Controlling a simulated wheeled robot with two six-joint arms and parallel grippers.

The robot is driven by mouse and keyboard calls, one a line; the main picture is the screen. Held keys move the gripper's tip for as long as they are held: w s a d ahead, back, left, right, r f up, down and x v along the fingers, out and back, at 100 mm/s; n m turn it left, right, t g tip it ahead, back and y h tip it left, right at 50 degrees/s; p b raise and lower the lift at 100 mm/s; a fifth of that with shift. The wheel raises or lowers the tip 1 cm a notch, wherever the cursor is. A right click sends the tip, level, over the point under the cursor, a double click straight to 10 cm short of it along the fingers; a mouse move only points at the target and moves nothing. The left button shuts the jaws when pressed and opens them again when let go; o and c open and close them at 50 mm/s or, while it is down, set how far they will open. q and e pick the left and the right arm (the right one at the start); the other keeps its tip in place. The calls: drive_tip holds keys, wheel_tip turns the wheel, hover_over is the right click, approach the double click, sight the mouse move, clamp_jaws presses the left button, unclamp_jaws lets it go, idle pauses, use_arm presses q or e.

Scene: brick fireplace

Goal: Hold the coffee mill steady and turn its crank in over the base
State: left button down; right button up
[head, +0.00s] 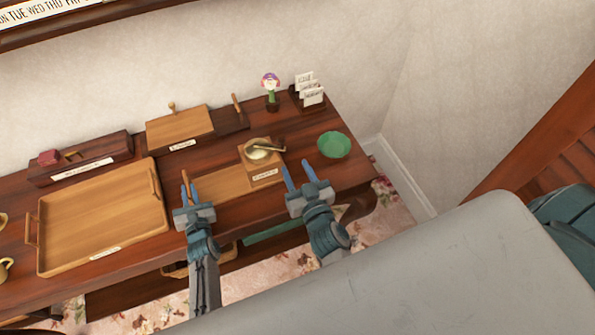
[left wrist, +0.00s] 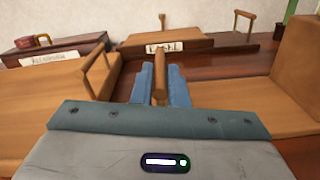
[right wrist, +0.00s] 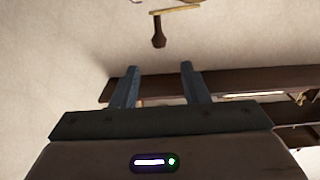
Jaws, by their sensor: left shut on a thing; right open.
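The coffee mill, a light wooden box (head: 265,175) with a metal bowl (head: 257,152) on top, stands at the right end of a flat wooden base (head: 222,183). Its crank (head: 272,148) points right across the top. My left gripper (head: 189,191) is shut on an upright wooden handle (left wrist: 160,75) at the base's left end. The mill box also fills the right edge of the left wrist view (left wrist: 298,65). My right gripper (head: 298,174) is open and empty, just right of the mill's front. A brass-coloured bar with a dark knob (right wrist: 158,32), seemingly the crank, shows beyond its fingers.
A large wooden tray (head: 100,215) lies left of my left gripper. A lidded wooden box (head: 180,127), a flower pot (head: 272,100) and a card holder (head: 309,93) stand along the back. A green bowl (head: 334,145) sits right of the mill.

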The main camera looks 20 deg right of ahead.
drive_tip(key=shift+w+d, duration=0.1)
clamp_jaws()
drive_tip(key=w+d+f+m+g+y, duration=0.15)
drive_tip(key=w+d+m+y, duration=0.35)
drive_tip(key=d+m+y, duration=0.6)
drive_tip(key=w+a+m+h, duration=0.1)
drive_tip(key=w+a+h, duration=0.2)
drive_tip(key=w+a, duration=0.3)
drive_tip(key=shift+w+a+m, duration=0.2)
drive_tip(key=shift+a+m, duration=0.2)
drive_tip(key=shift+a, duration=0.55)
